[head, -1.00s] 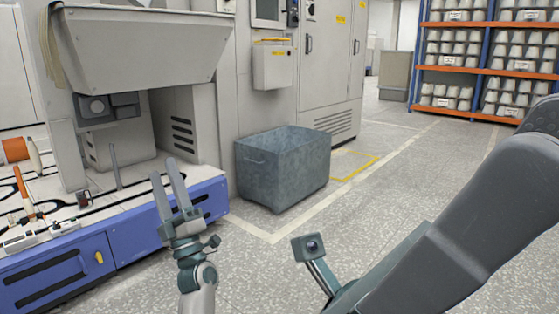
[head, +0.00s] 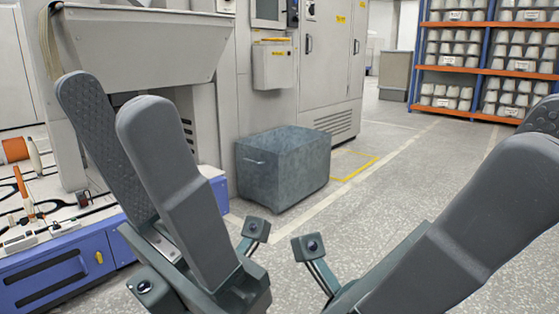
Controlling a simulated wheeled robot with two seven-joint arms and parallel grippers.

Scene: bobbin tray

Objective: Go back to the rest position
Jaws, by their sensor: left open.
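My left gripper (head: 108,98) stands upright at the lower left, close to the camera. Its two long grey fingers are apart with nothing between them. It hides part of the machine and its blue base. My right gripper (head: 490,205) is at the lower right, also close. One big grey finger slants up to the right, and a bit of the other shows behind it at the right edge. How far apart its fingers are cannot be made out.
A grey bin (head: 285,170) stands on the floor ahead. A rack of cones (head: 490,68) is at the back right. The floor between is clear.

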